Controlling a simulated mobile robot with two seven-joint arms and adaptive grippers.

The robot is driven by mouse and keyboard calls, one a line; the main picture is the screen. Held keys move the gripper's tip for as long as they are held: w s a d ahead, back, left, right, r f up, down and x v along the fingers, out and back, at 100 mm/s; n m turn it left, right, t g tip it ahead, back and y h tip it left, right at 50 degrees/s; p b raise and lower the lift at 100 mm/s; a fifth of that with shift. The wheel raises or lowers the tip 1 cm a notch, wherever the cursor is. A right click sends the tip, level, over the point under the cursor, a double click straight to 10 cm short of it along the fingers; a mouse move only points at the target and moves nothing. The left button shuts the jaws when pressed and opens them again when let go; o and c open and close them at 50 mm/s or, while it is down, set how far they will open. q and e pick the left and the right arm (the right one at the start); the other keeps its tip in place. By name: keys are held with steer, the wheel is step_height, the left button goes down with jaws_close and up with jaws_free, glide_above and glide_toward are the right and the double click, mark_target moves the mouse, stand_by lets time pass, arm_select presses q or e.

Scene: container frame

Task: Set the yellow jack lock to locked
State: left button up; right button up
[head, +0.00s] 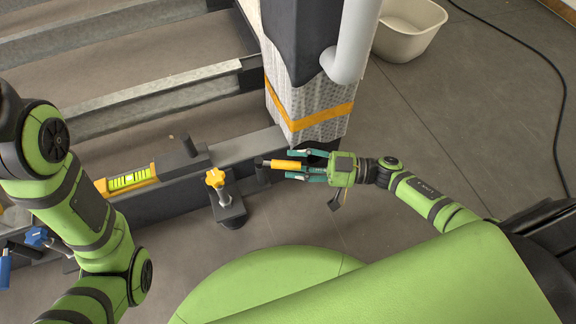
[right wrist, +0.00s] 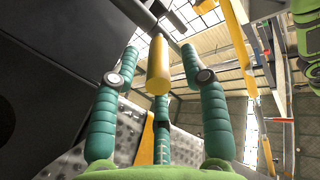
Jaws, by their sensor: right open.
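A yellow cylindrical handle on a dark stem (head: 284,164) points sideways beside the dark frame beam. I take it to be the yellow jack lock; the right wrist view shows the yellow handle (right wrist: 158,66) close up. My right gripper (head: 296,165) is open, with its teal fingers around the handle's free end. In the right wrist view, the fingers (right wrist: 159,58) stand apart on both sides of the handle, with a gap to each. A third finger is lower, behind it. My left arm shows at the left of the head view, but its gripper is out of view.
A yellow star knob (head: 215,179) stands on a dark bracket left of the handle. A spirit level (head: 130,180) lies on the beam. A wrapped post with an orange strap (head: 310,120) rises behind the gripper. A blue knob (head: 37,237) is far left. Floor at right is mostly clear.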

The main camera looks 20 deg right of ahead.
mark_target(280, 164)
steer(key=shift+x, duration=1.15)
steer(key=shift+c, duration=0.4)
jaws_close()
steer(key=shift+w, duration=0.1)
